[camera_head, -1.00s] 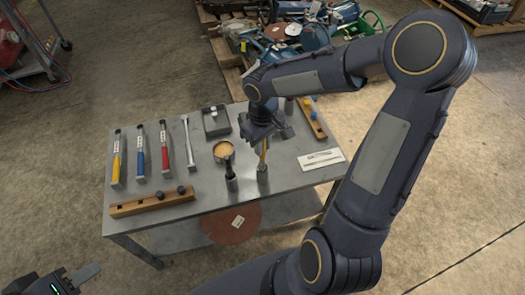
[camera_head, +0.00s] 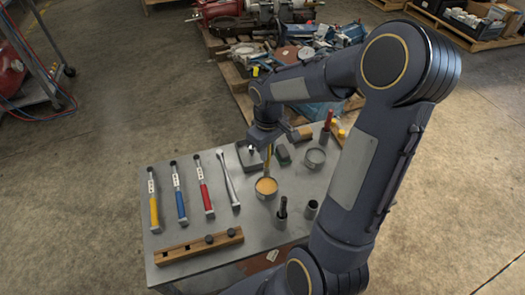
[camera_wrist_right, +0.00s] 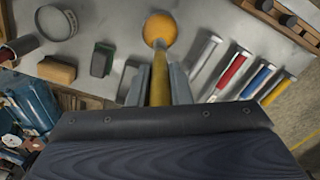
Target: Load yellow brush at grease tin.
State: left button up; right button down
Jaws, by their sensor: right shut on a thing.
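My right gripper (camera_head: 267,146) is shut on the yellow brush (camera_head: 268,160), which hangs down from it. The brush's lower end meets the orange grease in the grease tin (camera_head: 261,194) in the head view; I cannot tell how deep it sits. In the right wrist view the yellow handle (camera_wrist_right: 160,82) is between the fingers of the right gripper (camera_wrist_right: 160,85), and the orange-filled tin (camera_wrist_right: 160,28) lies beyond it. My left gripper is not in view.
An empty grey cup (camera_head: 311,209) and a cup with a dark handle (camera_head: 282,215) stand near the tin. An open tin (camera_head: 315,158) stands right.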

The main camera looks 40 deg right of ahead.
aim_at(268, 166)
jog(key=shift+f+b, duration=2.3)
jog(key=shift+f, duration=0.6)
jog(key=shift+f+b, duration=0.35)
jog(key=shift+f, duration=0.1)
jog(key=shift+s+f, duration=0.1)
notch_tip(268, 166, up, 7)
jog(key=p, duration=0.6)
dwell(0.5)
